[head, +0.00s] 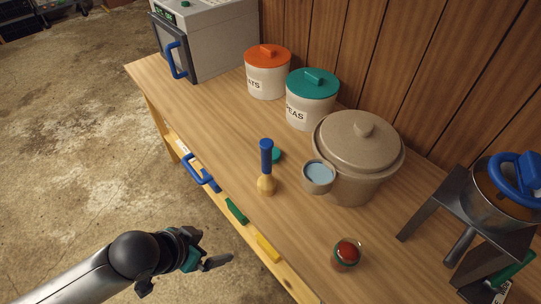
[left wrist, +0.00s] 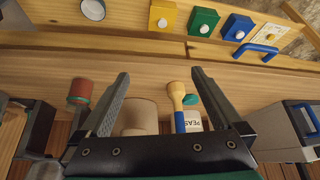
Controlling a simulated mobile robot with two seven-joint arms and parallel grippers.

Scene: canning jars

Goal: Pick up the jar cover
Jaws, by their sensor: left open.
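A small teal disc (head: 277,154), which looks like the jar cover, lies on the wooden counter (head: 215,125), partly hidden behind a blue-handled tool (head: 266,160). In the left wrist view a bit of teal (left wrist: 190,99) shows beside that tool. A small glass jar (head: 347,254) with red contents or top and a green band stands near the counter's front edge. My left gripper (head: 206,259) is open and empty, in front of the counter and apart from everything on it. In the left wrist view its two fingers (left wrist: 160,75) are spread wide. My right gripper does not show.
A brown lidded crock (head: 360,150) with a light-blue-faced cup (head: 318,175) at its front stands right of the disc. Canisters with orange (head: 267,75) and teal lids (head: 311,100) stand behind. A metal stand (head: 470,210) is at right. A blue handle (head: 201,174) juts from the counter front.

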